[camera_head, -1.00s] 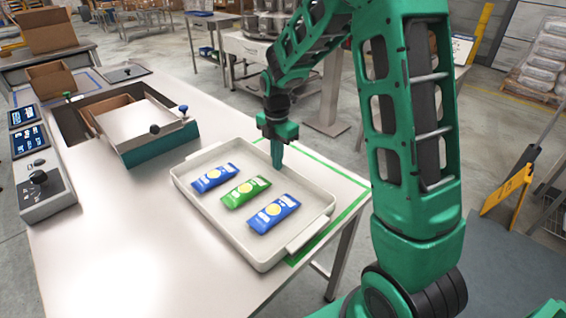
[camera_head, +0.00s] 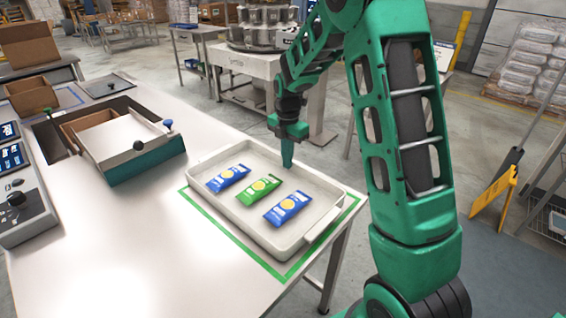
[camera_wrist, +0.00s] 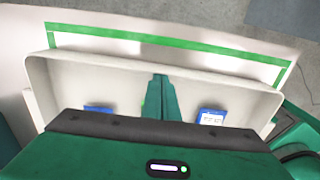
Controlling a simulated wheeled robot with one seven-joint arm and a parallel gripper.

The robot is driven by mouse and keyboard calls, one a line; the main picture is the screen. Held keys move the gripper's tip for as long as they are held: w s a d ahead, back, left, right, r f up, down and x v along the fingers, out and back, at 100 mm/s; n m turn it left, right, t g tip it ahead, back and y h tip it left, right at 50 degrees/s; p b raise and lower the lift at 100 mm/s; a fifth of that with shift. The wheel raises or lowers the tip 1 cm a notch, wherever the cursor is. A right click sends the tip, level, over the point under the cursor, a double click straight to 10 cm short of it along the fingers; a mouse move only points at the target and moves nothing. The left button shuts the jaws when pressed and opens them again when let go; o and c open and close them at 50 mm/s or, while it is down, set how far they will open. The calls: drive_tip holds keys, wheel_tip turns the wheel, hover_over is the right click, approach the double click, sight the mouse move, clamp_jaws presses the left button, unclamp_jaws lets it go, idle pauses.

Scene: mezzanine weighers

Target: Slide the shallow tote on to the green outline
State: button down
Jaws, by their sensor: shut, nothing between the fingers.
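The shallow tote (camera_head: 232,222) is a pale tray on the white table, holding two blue packets and one green packet (camera_head: 258,188). The green outline (camera_head: 222,226) shows on the table, with a bare strip between it and the tote's near-left wall. It also shows along the front-right end. In the wrist view the green outline (camera_wrist: 160,40) runs beyond the tote's long wall (camera_wrist: 110,62). My gripper (camera_head: 288,162) points down inside the tote, near its far-right long wall, with fingers together and empty. Whether the fingertips touch the wall I cannot tell.
A weighing unit with a teal front (camera_head: 148,163) and a control box (camera_head: 25,205) stand to the left on the table. The table surface between them and the tote is clear. The table edge lies close beyond the tote's right side, with floor below.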

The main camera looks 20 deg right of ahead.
drive_tip(key=shift+s+a, duration=0.2)
drive_tip(key=shift+a, duration=0.3)
drive_tip(key=a, duration=0.1)
drive_tip(key=s+a, duration=0.1)
drive_tip(key=shift+s+a, duration=0.1)
drive_tip(key=shift+a, duration=0.2)
wheel_tip(320, 180, up, 10)
drive_tip(key=s+d+r+m, duration=0.2)
drive_tip(key=s+d+m, duration=0.3)
drive_tip(key=s+m, duration=0.4)
drive_tip(key=s+d+r+m, duration=0.2)
drive_tip(key=s+d+m, duration=0.3)
drive_tip(key=s, duration=0.6)
drive_tip(key=s+f+m, duration=0.3)
drive_tip(key=s+m, duration=1.2)
drive_tip(key=s, duration=0.2)
drive_tip(key=shift+s, duration=0.15)
